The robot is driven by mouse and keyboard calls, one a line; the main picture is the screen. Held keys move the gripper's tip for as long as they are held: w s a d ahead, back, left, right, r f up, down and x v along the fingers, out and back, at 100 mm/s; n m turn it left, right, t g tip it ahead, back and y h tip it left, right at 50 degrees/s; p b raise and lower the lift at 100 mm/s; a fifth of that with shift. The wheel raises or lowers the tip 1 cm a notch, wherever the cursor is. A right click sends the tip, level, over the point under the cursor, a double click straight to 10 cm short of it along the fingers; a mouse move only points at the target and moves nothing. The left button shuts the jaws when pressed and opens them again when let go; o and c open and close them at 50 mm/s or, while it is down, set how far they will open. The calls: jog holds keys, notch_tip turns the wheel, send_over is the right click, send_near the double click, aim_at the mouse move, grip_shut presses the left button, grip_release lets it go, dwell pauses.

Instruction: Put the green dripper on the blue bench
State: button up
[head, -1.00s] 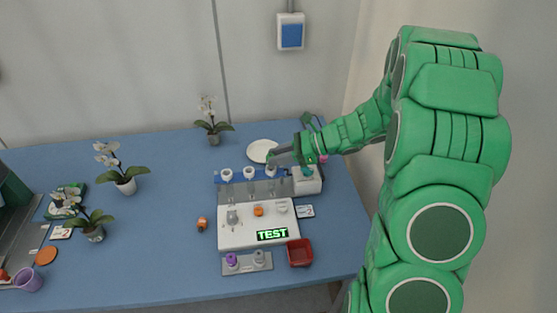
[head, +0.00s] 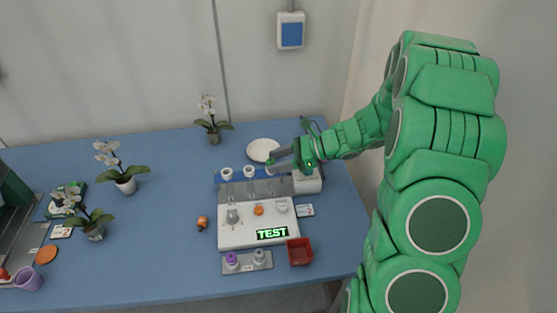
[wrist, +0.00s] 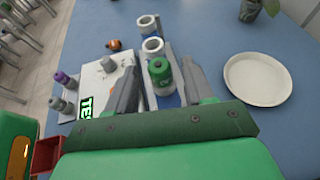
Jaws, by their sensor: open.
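The green dripper (wrist: 160,72) stands upright in the wrist view, at the near end of a row of white rings on a rack. My gripper (wrist: 160,82) is open, with one finger on each side of the dripper. I cannot tell whether either finger touches it. In the head view my gripper (head: 280,163) is at the right end of the rack and largely hides the dripper. The blue bench (head: 150,230) is the wide blue top under everything, and it also shows in the wrist view (wrist: 210,30).
A white plate (head: 263,150) lies behind the rack. The white machine with the TEST display (head: 272,234) is in front, with a red bin (head: 300,251) beside it. A small orange-brown object (head: 202,222) lies left of the machine. The bench's middle left is clear.

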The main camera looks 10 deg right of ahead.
dwell(0.3)
jog(key=w+v, duration=0.1)
jog(key=v, duration=0.4)
jog(key=s+a+r+n+g+h, duration=0.2)
jog(key=s+r+n, duration=0.1)
jog(key=s, duration=0.4)
jog(key=s+a+r+n+g+h, duration=0.1)
jog(key=s+a+r+n+h, duration=0.1)
jog(key=s+n, duration=0.3)
jog(key=s+a+r+n+g+h, duration=0.1)
jog(key=s+a+r+n+g, duration=0.15)
jog(key=s, duration=0.55)
jog(key=s+d+r+n+h, duration=0.2)
jog(key=s+d+n+h, duration=0.1)
jog(key=s, duration=0.5)
jog(key=s+d+r+n+t+h, duration=0.1)
jog(key=s+d+r+n+h, duration=0.1)
jog(key=s, duration=0.6)
jog(key=d+n+h, duration=0.1)
jog(key=n+h, duration=0.1)
jog(key=n, duration=0.1)
jog(key=shift+d+r+n+h, duration=0.25)
jog(key=shift+d+n+h, duration=0.1)
jog(key=shift+h, duration=0.05)
jog(key=shift+o, duration=0.6)
jog(key=shift+s+d+r+n+t, duration=0.1)
jog(key=shift+s+d+n+t, duration=0.15)
jog(key=shift+d+n+t, duration=0.1)
jog(key=shift+w, duration=0.1)
